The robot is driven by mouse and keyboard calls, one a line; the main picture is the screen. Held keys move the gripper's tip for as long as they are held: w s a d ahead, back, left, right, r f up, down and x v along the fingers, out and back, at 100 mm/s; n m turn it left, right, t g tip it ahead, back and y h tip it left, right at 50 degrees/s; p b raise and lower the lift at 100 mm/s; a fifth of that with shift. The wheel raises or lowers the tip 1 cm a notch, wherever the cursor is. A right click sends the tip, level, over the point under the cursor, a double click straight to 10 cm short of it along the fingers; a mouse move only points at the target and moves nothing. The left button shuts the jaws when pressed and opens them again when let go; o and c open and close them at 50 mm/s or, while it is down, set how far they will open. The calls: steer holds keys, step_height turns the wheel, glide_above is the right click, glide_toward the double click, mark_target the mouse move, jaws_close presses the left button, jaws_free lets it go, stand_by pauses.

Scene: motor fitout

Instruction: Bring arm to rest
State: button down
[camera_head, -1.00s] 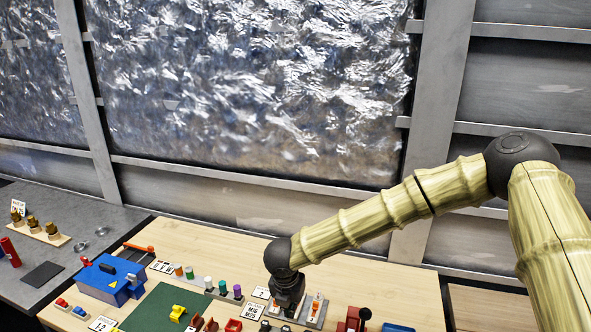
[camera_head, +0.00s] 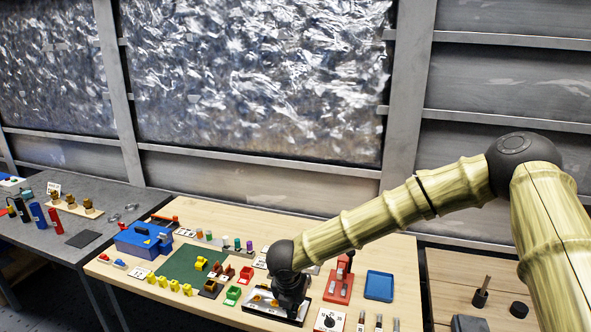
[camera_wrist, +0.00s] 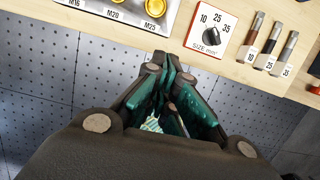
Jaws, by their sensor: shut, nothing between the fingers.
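My gripper (camera_head: 290,308) hangs down at the end of my bent arm, over the near part of the wooden table (camera_head: 215,300) in the head view. In the wrist view my gripper (camera_wrist: 163,72) has its dark green finger pads drawn together, with nothing held between them. There the fingers show against a dotted grey surface below the table's front edge. In the head view my gripper partly covers a tray (camera_head: 262,311) with round brass pieces, so its exact height above the tray cannot be told.
In the wrist view a size dial card (camera_wrist: 211,29) and several numbered lugs (camera_wrist: 268,57) line the table edge. A red lever stand (camera_head: 340,282) and a blue bin (camera_head: 379,286) are right of my gripper. A blue box (camera_head: 142,240) and green mat (camera_head: 190,264) lie left.

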steer(key=s+d+f+n+b, duration=0.2)
steer(key=s+d+f+n, duration=0.25)
steer(key=f+n, duration=0.35)
steer(key=s+d+f+n+t+b, duration=0.1)
steer(key=s+d+f+n, duration=0.2)
steer(key=s+f+n, duration=0.45)
steer(key=s+d+f+n+b, duration=0.25)
steer(key=d+f+n, duration=0.2)
steer(key=f, duration=0.55)
steer(key=s+d+f+n+g+b, duration=0.1)
steer(key=s+d+f+n, duration=0.1)
steer(key=s+n, duration=0.4)
steer(key=s+d+f+n+g+b, duration=0.1)
steer(key=s+d+n, duration=0.4)
steer(key=s, duration=0.5)
steer(key=s+d+f+n+g+y+b, duration=0.1)
steer(key=s+d+f+n, duration=0.3)
steer(key=s+n, duration=0.3)
steer(key=shift+s+d+n+g, duration=0.15)
steer(key=shift+s+n+g, duration=0.25)
steer(key=shift+s, duration=0.65)
